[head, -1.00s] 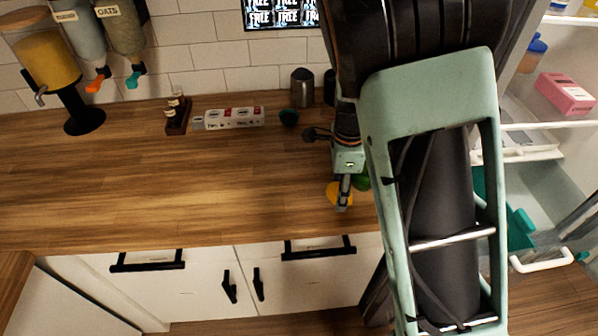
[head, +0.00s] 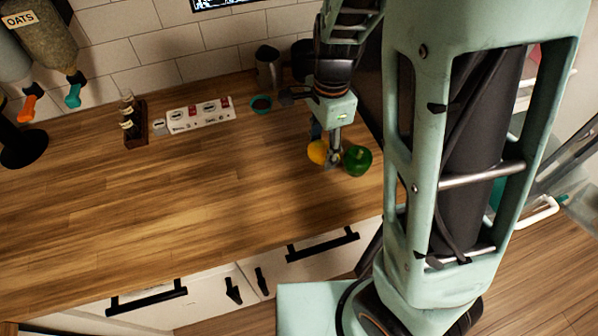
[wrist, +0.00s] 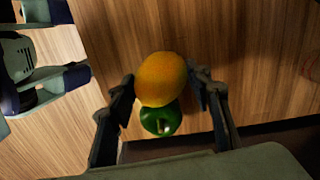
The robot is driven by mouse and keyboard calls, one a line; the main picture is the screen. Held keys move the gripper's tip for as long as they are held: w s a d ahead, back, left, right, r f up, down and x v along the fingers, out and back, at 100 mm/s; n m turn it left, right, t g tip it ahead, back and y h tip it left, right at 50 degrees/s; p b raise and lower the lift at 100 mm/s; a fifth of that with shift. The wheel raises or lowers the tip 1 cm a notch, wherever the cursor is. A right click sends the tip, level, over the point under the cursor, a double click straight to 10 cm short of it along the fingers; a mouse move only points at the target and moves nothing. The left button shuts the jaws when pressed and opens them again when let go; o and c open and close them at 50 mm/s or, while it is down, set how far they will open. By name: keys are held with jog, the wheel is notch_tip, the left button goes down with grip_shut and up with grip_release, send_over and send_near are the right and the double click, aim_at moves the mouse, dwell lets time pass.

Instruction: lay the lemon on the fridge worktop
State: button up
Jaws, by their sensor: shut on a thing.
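The lemon (head: 317,151) is a yellow-orange fruit over the right part of the wooden worktop (head: 180,210). My gripper (head: 333,158) points down and is shut on the lemon. In the wrist view the lemon (wrist: 161,79) sits between the two fingers of my gripper (wrist: 168,100). I cannot tell whether the lemon touches the wood. A green pepper (head: 357,160) is just right of the lemon. In the wrist view the pepper (wrist: 160,119) is partly hidden behind the lemon.
A small teal bowl (head: 261,105), a white box with red marks (head: 200,115) and a bottle rack (head: 135,123) stand along the back wall. A metal canister (head: 268,67) is behind the bowl. The left and middle worktop is clear. The open fridge is at right.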

jog(key=s+d+r+n+p, duration=0.3)
jog(key=s+d+r, duration=0.3)
jog(key=s+d, duration=0.15)
jog(key=b, duration=0.5)
send_over(300, 181)
jog(key=d, duration=0.1)
jog(key=f, duration=0.9)
jog(key=shift+s+d, duration=0.15)
jog(key=shift+s, duration=0.15)
jog(key=shift+w+a+f, duration=0.2)
jog(key=shift+a, duration=0.1)
jog(key=f+b, duration=0.3)
jog(key=shift+w+a+f, duration=0.15)
jog(key=shift+w+a, duration=0.05)
jog(key=shift+a, duration=0.15)
jog(key=shift+f+b, duration=0.3)
jog(key=shift+b, duration=0.1)
jog(key=shift+f, duration=0.15)
jog(key=o, duration=1.2)
